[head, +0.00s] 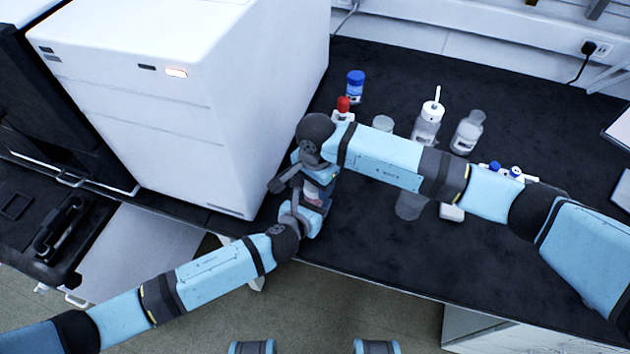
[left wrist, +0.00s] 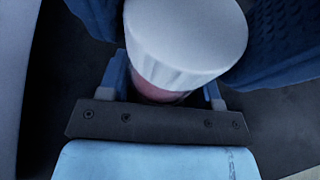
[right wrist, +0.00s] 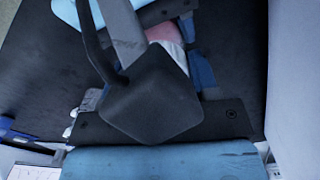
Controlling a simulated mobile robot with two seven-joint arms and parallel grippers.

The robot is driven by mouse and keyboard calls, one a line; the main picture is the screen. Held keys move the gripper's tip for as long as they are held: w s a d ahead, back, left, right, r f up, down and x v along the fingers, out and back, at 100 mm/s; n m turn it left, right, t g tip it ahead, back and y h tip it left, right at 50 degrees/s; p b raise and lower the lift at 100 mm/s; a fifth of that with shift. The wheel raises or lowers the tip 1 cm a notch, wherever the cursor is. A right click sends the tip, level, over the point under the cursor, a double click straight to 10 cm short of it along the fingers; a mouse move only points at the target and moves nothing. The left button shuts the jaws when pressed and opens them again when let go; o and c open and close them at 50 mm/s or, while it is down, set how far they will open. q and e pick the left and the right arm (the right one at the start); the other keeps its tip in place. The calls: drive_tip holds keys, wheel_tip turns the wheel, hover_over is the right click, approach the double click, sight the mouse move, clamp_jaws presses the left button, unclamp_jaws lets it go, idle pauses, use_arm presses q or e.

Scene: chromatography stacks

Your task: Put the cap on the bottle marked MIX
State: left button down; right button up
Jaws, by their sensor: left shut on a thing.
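A bottle with pinkish contents (left wrist: 157,84) is between the fingers of my left gripper (left wrist: 165,88). A white ribbed cap (left wrist: 187,30) sits at its mouth; I cannot tell whether it is seated. The bottle also shows small in the head view (head: 314,201), and no MIX mark can be read. Blue textured fingers of my right gripper (left wrist: 185,35) flank the cap on both sides. I cannot tell whether they touch it. In the right wrist view, a dark grey part hides most of the grip, with the pinkish bottle (right wrist: 165,32) showing above it.
A large white instrument (head: 190,110) stands left of the grippers. Behind my right arm are a blue-capped bottle (head: 355,85), a red-capped bottle (head: 343,105), a bottle with a white stem (head: 430,120) and a clear bottle (head: 467,132). The dark bench (head: 370,250) is clear at the front.

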drive_tip(key=c, duration=0.3)
drive_tip(key=m, duration=0.3)
drive_tip(key=o, duration=1)
drive_tip(key=shift+r, duration=0.15)
